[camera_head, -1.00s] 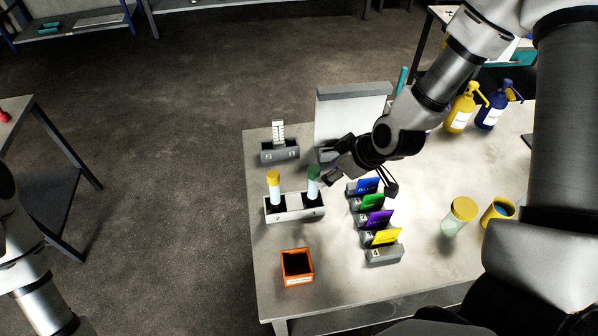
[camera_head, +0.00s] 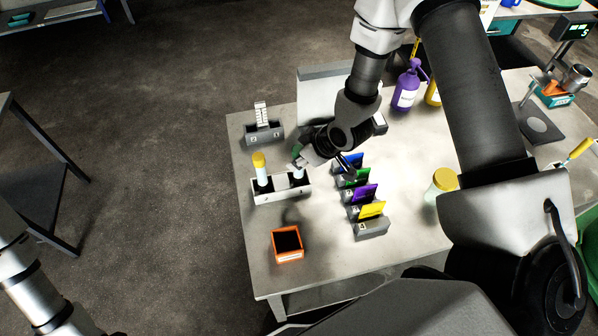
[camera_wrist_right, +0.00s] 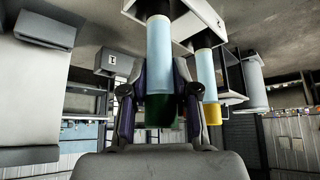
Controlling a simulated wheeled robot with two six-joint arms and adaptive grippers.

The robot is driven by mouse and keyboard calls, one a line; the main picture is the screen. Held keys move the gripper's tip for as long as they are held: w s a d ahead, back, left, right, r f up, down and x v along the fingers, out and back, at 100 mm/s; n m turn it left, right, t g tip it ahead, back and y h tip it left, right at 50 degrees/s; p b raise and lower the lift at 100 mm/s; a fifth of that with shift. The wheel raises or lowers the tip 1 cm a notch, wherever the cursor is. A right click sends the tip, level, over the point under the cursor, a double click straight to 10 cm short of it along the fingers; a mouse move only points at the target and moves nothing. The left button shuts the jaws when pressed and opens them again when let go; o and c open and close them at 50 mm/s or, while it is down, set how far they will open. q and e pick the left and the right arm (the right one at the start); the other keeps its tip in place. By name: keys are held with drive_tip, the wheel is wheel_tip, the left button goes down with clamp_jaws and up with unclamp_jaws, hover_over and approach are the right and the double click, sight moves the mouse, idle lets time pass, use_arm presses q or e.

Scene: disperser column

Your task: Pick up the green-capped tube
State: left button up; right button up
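The green-capped tube (camera_head: 298,174) stands in the right hole of the white two-hole rack (camera_head: 281,190); my right gripper hides much of its upper part in the head view. In the right wrist view, which is upside down, the pale blue tube (camera_wrist_right: 159,60) with its dark green cap lies between my two fingers. My right gripper (camera_wrist_right: 160,100) has a finger on each side of the tube near the cap. It looks open, with a small gap at the right finger. My left arm shows at the lower left, but its gripper is out of view.
A yellow-capped tube (camera_head: 261,168) stands in the rack's left hole, close by. A grey rack (camera_head: 264,133) with a white tube is behind. An orange box (camera_head: 287,244) is in front. Several coloured cards in grey holders (camera_head: 371,229) stand to the right. The table's left edge is near.

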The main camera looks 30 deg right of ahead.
clamp_jaws()
drive_tip(key=shift+w, duration=0.1)
drive_tip(key=shift+w+r, duration=0.1)
drive_tip(key=shift+r, duration=0.25)
wheel_tip(320, 180, up, 9)
drive_tip(key=shift+r+b, duration=0.1)
drive_tip(key=shift+b, duration=0.85)
drive_tip(key=shift+o, duration=1.2)
unclamp_jaws()
clamp_jaws()
